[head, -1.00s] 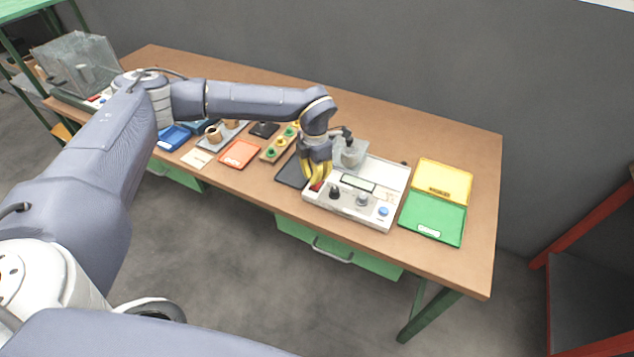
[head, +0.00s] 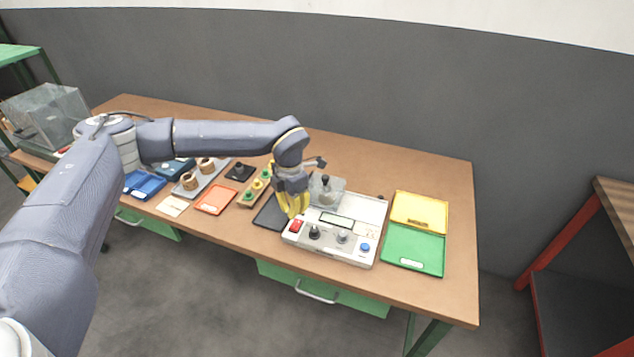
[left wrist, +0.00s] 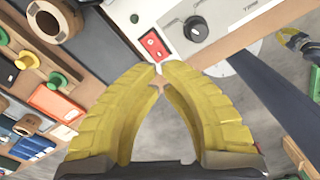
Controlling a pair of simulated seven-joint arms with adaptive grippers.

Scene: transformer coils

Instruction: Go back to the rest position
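My left gripper (head: 292,204) is over the left front of the white tester box (head: 337,247), near its red switch (head: 296,226). In the left wrist view its yellow fingers (left wrist: 159,72) come together at the tips with nothing held between them. The red switch (left wrist: 154,46) lies just beyond the tips, beside a black knob (left wrist: 196,29). I cannot tell from these views whether the tips touch the box. A yellow and grey part, seemingly my right gripper (left wrist: 296,40), shows small at the right edge of the left wrist view. Its fingers are too unclear to judge.
A clear-walled container (head: 327,190) stands behind the box panel. Yellow (head: 420,211) and green (head: 413,249) trays lie to its right. A black mat (head: 271,213), an orange tray (head: 215,200) and copper-coloured coils (head: 188,181) lie left. The table's back right is clear.

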